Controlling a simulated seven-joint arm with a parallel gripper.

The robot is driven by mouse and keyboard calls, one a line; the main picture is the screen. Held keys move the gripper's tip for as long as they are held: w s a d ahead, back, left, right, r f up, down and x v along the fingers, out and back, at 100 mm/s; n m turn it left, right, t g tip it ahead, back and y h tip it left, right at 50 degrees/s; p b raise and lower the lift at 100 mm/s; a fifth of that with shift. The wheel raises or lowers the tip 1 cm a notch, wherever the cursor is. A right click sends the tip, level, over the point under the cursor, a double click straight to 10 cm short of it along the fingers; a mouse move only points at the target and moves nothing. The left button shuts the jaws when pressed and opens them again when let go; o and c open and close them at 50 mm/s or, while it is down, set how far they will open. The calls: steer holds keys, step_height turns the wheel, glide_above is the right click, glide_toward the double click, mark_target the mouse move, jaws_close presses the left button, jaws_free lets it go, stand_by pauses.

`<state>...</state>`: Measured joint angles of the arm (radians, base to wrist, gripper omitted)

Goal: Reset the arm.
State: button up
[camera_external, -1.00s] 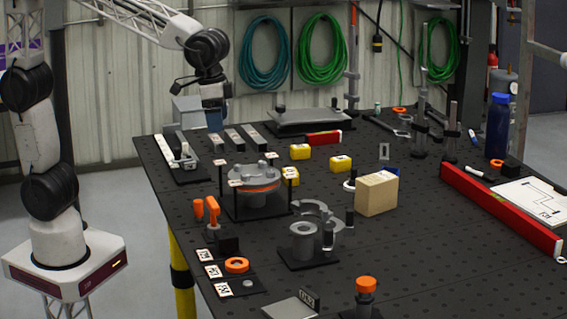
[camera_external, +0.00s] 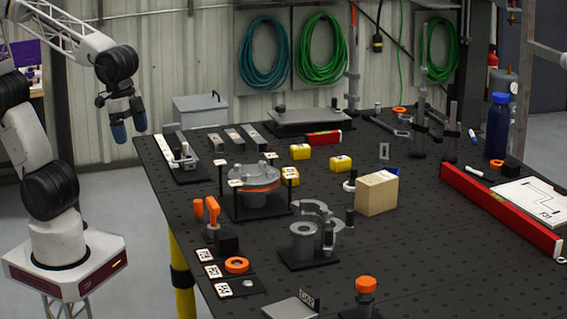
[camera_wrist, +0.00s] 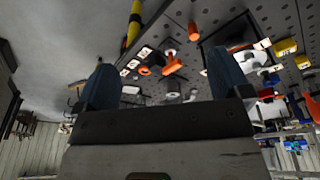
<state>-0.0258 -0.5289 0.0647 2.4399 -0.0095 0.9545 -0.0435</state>
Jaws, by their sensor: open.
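My gripper (camera_external: 129,128) hangs in the air off the table's far left corner, with its blue fingertips pointing down. It is apart from everything on the black perforated table (camera_external: 400,265). In the wrist view my gripper (camera_wrist: 163,88) shows two blue fingers spread wide, with nothing between them in grasp. The table surface and its parts show beyond the fingers in that view, at a distance.
A grey box (camera_external: 199,109) stands just right of my gripper. Metal bars, a flanged fixture (camera_external: 256,177), yellow blocks (camera_external: 341,163), a cardboard box (camera_external: 376,194), a red level (camera_external: 500,210) and a blue bottle (camera_external: 497,127) crowd the table. Left of the table is open floor.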

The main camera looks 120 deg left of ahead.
steer(key=s+d+f+m, duration=0.1)
steer(key=s+f, duration=0.1)
steer(key=s, duration=0.3)
steer(key=shift+s+f, duration=0.35)
